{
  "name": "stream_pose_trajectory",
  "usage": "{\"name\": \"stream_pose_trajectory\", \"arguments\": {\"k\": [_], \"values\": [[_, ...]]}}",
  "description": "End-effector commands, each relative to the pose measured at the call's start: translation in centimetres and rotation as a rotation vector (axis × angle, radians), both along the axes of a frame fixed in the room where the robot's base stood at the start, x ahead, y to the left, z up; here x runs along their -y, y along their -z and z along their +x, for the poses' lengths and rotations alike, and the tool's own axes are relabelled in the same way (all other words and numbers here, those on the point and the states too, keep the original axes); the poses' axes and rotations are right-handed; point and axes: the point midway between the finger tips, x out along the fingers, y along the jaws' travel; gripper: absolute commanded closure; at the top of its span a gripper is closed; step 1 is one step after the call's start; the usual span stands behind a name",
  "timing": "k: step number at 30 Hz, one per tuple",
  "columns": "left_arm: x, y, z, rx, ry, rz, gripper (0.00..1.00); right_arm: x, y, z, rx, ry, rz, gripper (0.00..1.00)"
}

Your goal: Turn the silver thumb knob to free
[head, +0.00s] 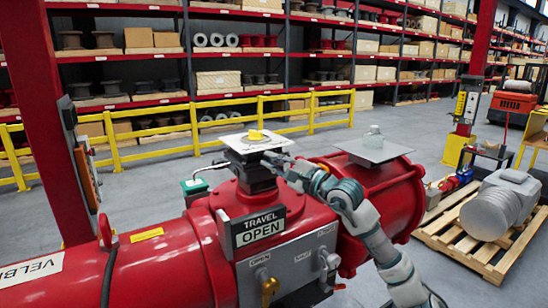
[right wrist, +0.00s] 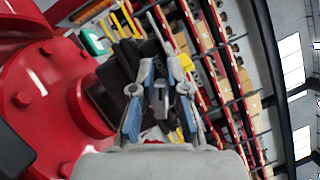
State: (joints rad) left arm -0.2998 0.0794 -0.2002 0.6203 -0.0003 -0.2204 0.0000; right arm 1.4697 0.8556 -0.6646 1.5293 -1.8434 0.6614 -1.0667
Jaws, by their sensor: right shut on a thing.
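The red valve actuator (head: 205,250) fills the lower left of the head view, with a "TRAVEL OPEN" sign (head: 258,228) on it. My right gripper (head: 276,162) reaches from the right to the black block (head: 252,178) under a white square plate (head: 255,142). In the right wrist view, its two blue-padded fingers (right wrist: 160,112) stand either side of a small grey piece, which looks like the silver thumb knob (right wrist: 160,98). The gripper is shut on it. In the head view the gripper hides the knob. My left gripper is not in view.
A grey panel (head: 288,266) with OPEN and SHUT labels faces forward. A second grey plate (head: 373,151) stands right of the gripper, near my arm. A pallet (head: 480,235) lies on the floor at right.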

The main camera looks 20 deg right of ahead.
Motion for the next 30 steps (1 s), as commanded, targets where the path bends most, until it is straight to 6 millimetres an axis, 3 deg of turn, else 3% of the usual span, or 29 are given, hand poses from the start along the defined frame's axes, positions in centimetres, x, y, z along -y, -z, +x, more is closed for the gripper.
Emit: {"name": "stream_pose_trajectory", "arguments": {"k": [13,14,15,17,30], "values": [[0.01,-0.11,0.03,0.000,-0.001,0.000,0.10,0.36,0.20,0.26,-0.002,0.010,-0.011,1.00],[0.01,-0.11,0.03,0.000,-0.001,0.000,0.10,0.35,0.18,0.25,-0.001,0.010,-0.010,0.81],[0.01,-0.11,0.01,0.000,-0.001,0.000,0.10,0.37,0.17,0.24,-0.001,0.010,-0.010,0.71],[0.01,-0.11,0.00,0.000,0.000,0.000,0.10,0.35,0.17,0.22,-0.001,0.010,-0.010,0.60],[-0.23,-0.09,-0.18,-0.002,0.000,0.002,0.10,0.23,0.00,-0.16,0.002,0.005,-0.009,0.60]]}}
